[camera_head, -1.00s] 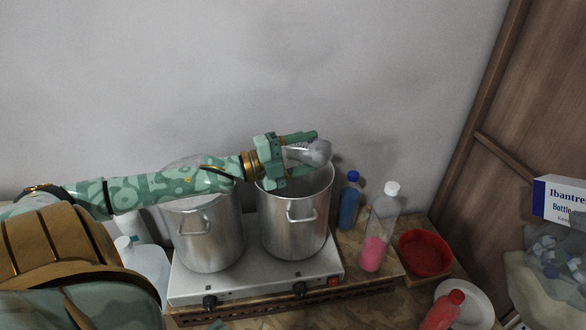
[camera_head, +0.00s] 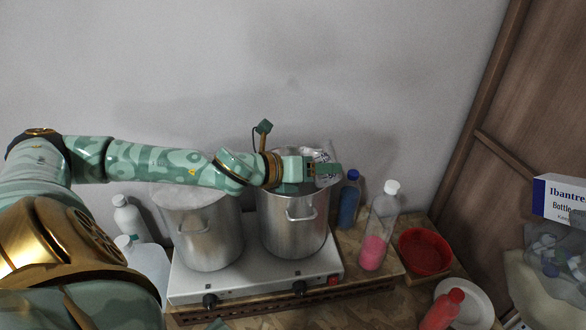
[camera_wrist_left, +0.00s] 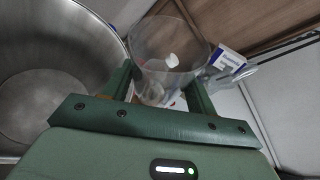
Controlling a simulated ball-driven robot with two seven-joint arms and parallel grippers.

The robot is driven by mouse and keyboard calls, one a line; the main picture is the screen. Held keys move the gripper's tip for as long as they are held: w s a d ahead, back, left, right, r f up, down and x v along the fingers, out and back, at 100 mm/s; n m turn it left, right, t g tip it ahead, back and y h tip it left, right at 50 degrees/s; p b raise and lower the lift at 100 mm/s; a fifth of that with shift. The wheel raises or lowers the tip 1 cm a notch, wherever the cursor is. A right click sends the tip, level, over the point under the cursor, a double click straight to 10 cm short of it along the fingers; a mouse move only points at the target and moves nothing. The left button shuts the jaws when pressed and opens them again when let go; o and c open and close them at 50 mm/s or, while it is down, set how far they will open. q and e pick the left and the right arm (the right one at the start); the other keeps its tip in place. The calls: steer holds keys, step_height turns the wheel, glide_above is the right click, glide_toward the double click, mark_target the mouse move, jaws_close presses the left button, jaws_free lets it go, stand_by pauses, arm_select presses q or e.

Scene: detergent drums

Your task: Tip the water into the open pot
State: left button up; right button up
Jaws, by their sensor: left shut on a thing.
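My left gripper (camera_head: 322,169) is shut on a clear, see-through cup (camera_wrist_left: 168,55), which stands between the fingers in the left wrist view. In the head view the cup shows only in part, behind the fingers, over the right rim of the open pot (camera_head: 293,227). I cannot make out any water in the cup. The open pot is silver metal, on the right side of the hob; its inside wall and bare-looking bottom (camera_wrist_left: 45,105) fill the left of the wrist view. My right gripper is not in view.
A second metal pot (camera_head: 209,235), apparently covered, stands left on the white hob (camera_head: 255,282). Right of the hob are a blue bottle (camera_head: 348,205), a clear bottle with pink liquid (camera_head: 374,252) and a red bowl (camera_head: 425,252). White containers (camera_head: 129,218) stand at left.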

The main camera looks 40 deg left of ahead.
mark_target(331, 178)
arm_select(q)
steer(key=shift+d+r+m, duration=0.4)
steer(key=shift+d+m, duration=0.05)
steer(key=shift+m, duration=0.05)
steer(key=shift+s+d+f+m+y, duration=0.25)
steer(key=shift+d+f+m+y, duration=0.65)
steer(key=shift+d+m+y, duration=0.15)
steer(key=shift+s+d+r+m+y, duration=0.1)
steer(key=shift+d+r+m+y, duration=0.2)
steer(key=shift+m+y, duration=0.35)
